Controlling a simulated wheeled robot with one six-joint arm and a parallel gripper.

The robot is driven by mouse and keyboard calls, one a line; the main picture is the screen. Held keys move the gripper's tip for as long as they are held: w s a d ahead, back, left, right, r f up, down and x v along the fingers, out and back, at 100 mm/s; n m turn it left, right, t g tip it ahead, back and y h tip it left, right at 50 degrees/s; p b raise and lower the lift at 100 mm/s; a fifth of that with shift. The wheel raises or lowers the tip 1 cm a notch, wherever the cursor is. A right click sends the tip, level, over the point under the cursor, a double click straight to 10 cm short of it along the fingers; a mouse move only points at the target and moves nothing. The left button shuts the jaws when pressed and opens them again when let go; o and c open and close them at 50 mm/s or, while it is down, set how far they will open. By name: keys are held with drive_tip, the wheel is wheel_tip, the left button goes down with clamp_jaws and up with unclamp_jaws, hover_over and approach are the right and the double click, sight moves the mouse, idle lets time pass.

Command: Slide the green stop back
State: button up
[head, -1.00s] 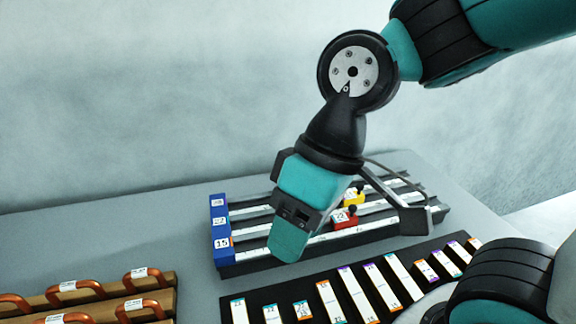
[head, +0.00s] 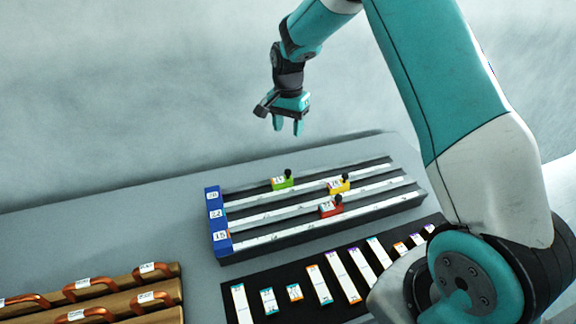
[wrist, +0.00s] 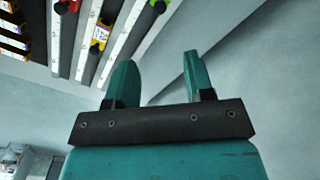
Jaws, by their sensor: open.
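The green stop (head: 283,184), with a black knob on top, sits on the rear rail of the rail rack (head: 290,240), left of the other stops. The yellow stop (head: 340,187) is on the middle rail and the red stop (head: 330,208) on the front rail. My gripper (head: 288,130) hangs open and empty in the air above and behind the rack, clear of the green stop. In the wrist view my teal fingers (wrist: 157,80) are apart with nothing between them. The yellow stop (wrist: 100,36) and the red stop also show there.
A blue numbered block (head: 217,222) ends the rails at the left. A black mat (head: 262,318) with several labelled strips lies in front. Wooden blocks (head: 120,292) with copper handles stand at the front left. The tabletop left of the rack is bare.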

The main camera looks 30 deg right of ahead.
sight(288, 170)
wheel_tip(288, 170, down, 15)
drive_tip(key=p, duration=0.3)
drive_tip(key=shift+r, duration=0.2)
clamp_jaws()
